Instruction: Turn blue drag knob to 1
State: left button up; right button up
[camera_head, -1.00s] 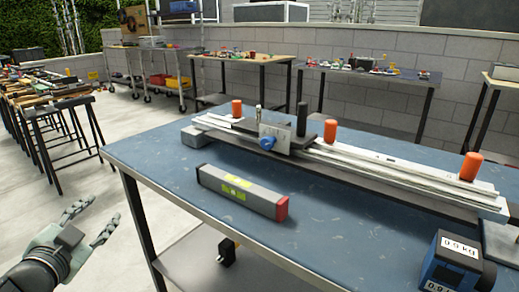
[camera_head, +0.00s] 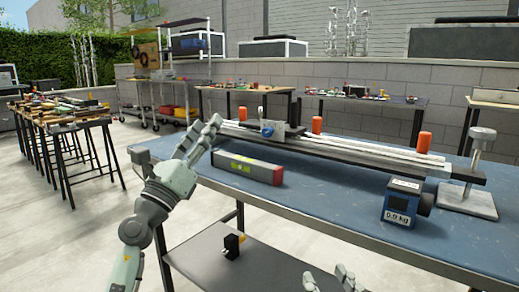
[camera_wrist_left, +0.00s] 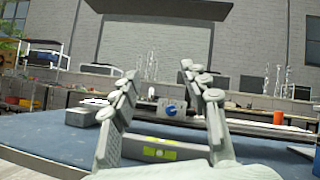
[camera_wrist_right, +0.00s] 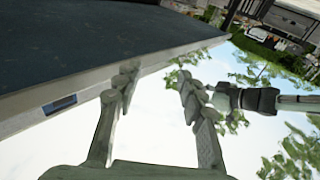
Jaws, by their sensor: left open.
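The blue drag knob (camera_head: 267,130) sits on the front of a carriage (camera_head: 288,134) on the long rail (camera_head: 350,150) at the back of the table. In the left wrist view the knob (camera_wrist_left: 171,111) shows beyond the fingers, between them. Its scale is too small to read. My left gripper (camera_head: 205,132) is open and empty, in front of the table's left end, left of the knob and apart from it. My right gripper (camera_head: 328,281) is low at the bottom edge of the head view, in front of the table. In the right wrist view it (camera_wrist_right: 157,76) is open and empty.
A grey bar with a red end (camera_head: 245,166) lies on the blue table (camera_head: 320,192) in front of the rail. A blue weight box (camera_head: 406,205) and a metal screw stand (camera_head: 468,200) are at the right.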

aim_at(265, 133)
pick_arm(q)
jog(key=w+d+f+m+g, duration=0.1)
jog(key=w+d+m+g, duration=0.1)
jog(key=m, duration=0.2)
jog(key=w+d+f+m+g+b, duration=0.1)
jog(key=w+d+f+m+g, duration=0.1)
jog(key=w+d+m+g, duration=0.1)
jog(key=w+d+f+m+g, duration=0.1)
jog(key=w+d+m+g, duration=0.1)
jog(key=m, duration=0.3)
jog(key=shift+w+d+f+m+g+b, duration=0.3)
jog(key=shift+w+f+g+b, duration=0.1)
jog(key=shift+w, duration=0.2)
jog(key=x, duration=0.7)
jog(key=shift+w+d, duration=0.15)
jog(key=shift+w, duration=0.05)
pick_arm(e)
jog(key=s+r+t+y, duration=0.1)
jog(key=s+r+t, duration=0.1)
jog(key=r, duration=0.3)
jog(key=s+a+r+t+y, duration=0.1)
jog(key=s+r+t, duration=0.2)
jog(key=r+t, duration=0.1)
jog(key=shift+a+r+y, duration=0.15)
jog(key=shift+r+y, duration=0.25)
jog(key=shift+r, duration=0.3)
pick_arm(q)
jog(key=shift+c, duration=0.4)
grip_shut()
